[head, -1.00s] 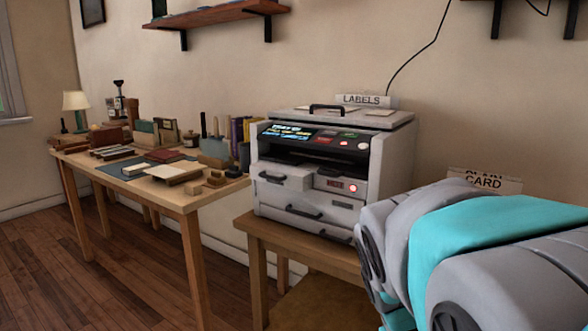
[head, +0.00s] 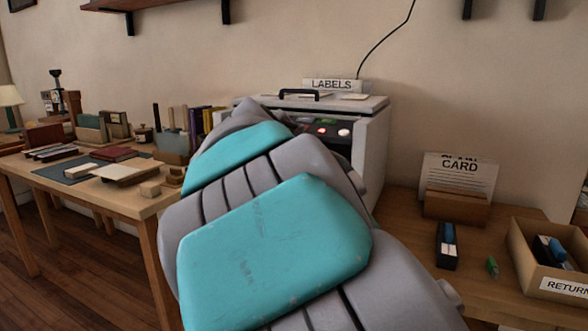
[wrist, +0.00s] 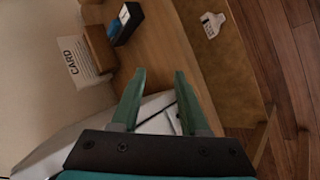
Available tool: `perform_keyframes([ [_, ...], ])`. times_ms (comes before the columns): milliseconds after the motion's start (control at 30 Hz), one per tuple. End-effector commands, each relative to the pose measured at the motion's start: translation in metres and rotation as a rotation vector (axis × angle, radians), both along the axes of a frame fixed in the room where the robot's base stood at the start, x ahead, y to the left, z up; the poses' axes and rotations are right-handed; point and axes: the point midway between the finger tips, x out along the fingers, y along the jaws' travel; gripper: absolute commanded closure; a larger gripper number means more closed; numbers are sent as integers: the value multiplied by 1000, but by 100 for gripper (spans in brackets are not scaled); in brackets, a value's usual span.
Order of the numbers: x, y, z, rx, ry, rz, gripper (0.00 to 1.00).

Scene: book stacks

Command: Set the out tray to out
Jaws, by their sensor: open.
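The white label machine (head: 368,150) stands on the wooden table against the wall. My arm covers most of its front in the head view, so its trays and drawers are hidden there and I cannot tell the out tray's position. In the wrist view, part of a white body (wrist: 155,112), likely the machine, shows behind and between my fingers. My gripper (wrist: 159,74) is open and empty, with its two green fingers apart. I cannot tell whether they touch the machine. In the head view the gripper is hidden behind my arm.
Right of the machine are a card holder (head: 455,205), a dark box with a blue item (head: 447,246), a green object (head: 492,266) and a returns box (head: 560,288). A long table (head: 140,206) with books stands left. A white tag (wrist: 212,24) lies lower down.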

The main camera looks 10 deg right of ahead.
Motion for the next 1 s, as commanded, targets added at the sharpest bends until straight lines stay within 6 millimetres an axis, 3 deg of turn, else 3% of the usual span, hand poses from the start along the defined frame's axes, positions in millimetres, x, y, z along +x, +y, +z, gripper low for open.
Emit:
perform_keyframes([
  [167,46,29,39,-188,-33,78,55],
  [300,88,80,72,-373,-62,179,55],
  [433,111,126,87,-492,-81,254,55],
  [600,123,158,95,-562,-96,305,55],
  [767,126,157,95,-572,-95,308,55],
  [1000,140,131,89,-569,-92,306,55],
])
